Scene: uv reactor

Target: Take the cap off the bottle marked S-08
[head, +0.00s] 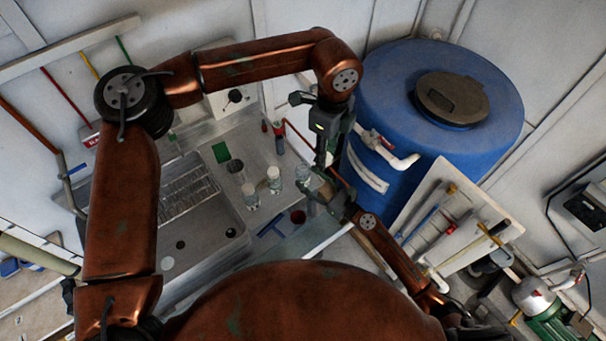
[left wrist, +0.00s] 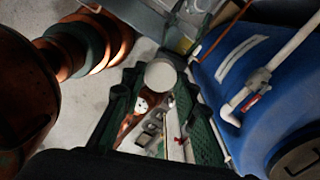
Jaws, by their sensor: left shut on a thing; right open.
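Three small clear bottles stand on the metal bench in the head view: a left one (head: 250,196) and a middle one (head: 274,180) with pale tops, and a right one (head: 303,175) beside my grippers. Their markings are too small to read. My left gripper (head: 325,168) reaches down from above. In the left wrist view its fingers (left wrist: 160,82) are shut on a white round cap (left wrist: 160,75). I cannot tell whether a bottle is under that cap. My right gripper (head: 311,190) is open, just below the left one and close to the right bottle.
A metal sink (head: 200,225) with a rack lies left of the bottles. A clear cup (head: 235,167) and green pad (head: 221,152) stand behind them. A blue tool (head: 271,225) lies in front. A large blue tank (head: 400,110) with a white pipe blocks the right.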

